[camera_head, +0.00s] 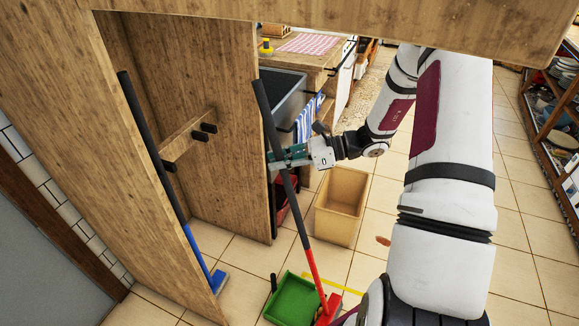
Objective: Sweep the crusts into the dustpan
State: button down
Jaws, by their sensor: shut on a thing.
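My gripper (283,158) is shut on the black handle of a red broom (311,262), around its middle. The broom is tilted, with its red head low, beside or over the right side of a green dustpan (290,298) on the tiled floor. I cannot tell whether the head touches the floor or the dustpan. A small reddish-brown piece, probably a crust (383,241), lies on the tiles to the right, up from the dustpan. Any other crusts are too small to see or hidden behind my arm.
A blue broom (215,275) with a black handle leans by the wooden panel (130,160) at left. A tan open bin (335,232) stands behind the dustpan. A yellow strip (345,286) lies near the red head. A shelf rack (550,110) stands at right.

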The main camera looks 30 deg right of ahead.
jog(key=w+a+b, duration=0.3)
jog(key=w+a, duration=0.4)
jog(key=w, duration=0.3)
notch_tip(320, 180, up, 7)
jog(key=p, duration=0.4)
jog(key=shift+d+f, duration=0.15)
jog(key=shift+d, duration=0.2)
jog(key=shift+w, duration=0.1)
dwell(1.1)
